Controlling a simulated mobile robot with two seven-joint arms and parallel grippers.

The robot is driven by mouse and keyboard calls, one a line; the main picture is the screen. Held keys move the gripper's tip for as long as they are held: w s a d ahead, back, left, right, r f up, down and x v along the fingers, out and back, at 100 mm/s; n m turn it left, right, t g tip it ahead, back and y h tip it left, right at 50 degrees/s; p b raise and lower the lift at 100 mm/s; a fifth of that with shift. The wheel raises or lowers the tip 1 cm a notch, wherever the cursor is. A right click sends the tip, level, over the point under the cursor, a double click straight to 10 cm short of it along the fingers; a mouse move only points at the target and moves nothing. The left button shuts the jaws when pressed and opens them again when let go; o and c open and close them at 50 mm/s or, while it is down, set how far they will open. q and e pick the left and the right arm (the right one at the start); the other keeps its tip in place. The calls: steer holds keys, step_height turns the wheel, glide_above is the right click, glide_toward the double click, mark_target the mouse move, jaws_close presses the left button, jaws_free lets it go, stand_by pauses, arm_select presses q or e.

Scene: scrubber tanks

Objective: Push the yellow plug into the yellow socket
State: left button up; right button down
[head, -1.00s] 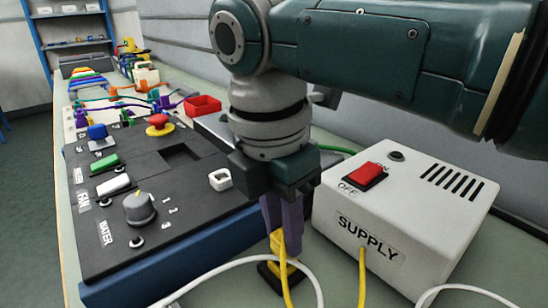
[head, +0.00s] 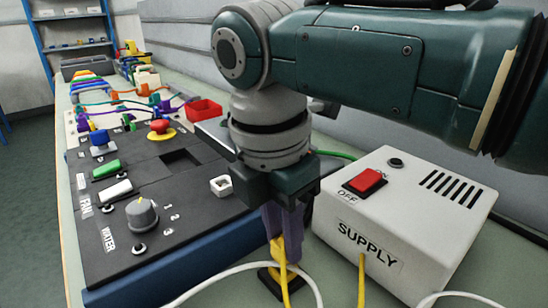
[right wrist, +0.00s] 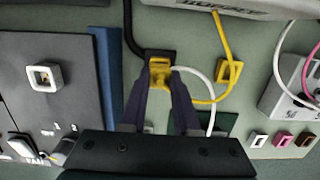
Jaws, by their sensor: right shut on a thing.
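My right gripper (head: 283,240) points down between the dark panel and the supply box. Its purple fingers are shut on the yellow plug (right wrist: 160,72), which has a yellow lead. Right at the plug is a black block (right wrist: 160,53) with a thick black cable; in the head view its dark base (head: 268,280) shows under the plug with yellow above it. The fingers hide the join, so I cannot tell whether this yellow is a socket or how deep the plug sits. My left gripper is out of view.
The white supply box (head: 400,225) stands close on the right. The dark control panel (head: 150,225) with knob and switches is on the left. White and yellow leads loop in front. White, pink and brown small frames (right wrist: 282,140) line the bench at right.

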steer(key=shift+f, duration=0.2)
steer(key=shift+f+b, duration=0.75)
steer(key=shift+f, duration=0.05)
steer(key=c, duration=0.6)
jaws_free()
steer(key=shift+o, duration=0.5)
steer(key=o, duration=0.4)
steer(key=shift+r, duration=0.1)
step_height(320, 180, up, 9)
steer(key=p, duration=0.9)
steer(key=shift+f, duration=0.3)
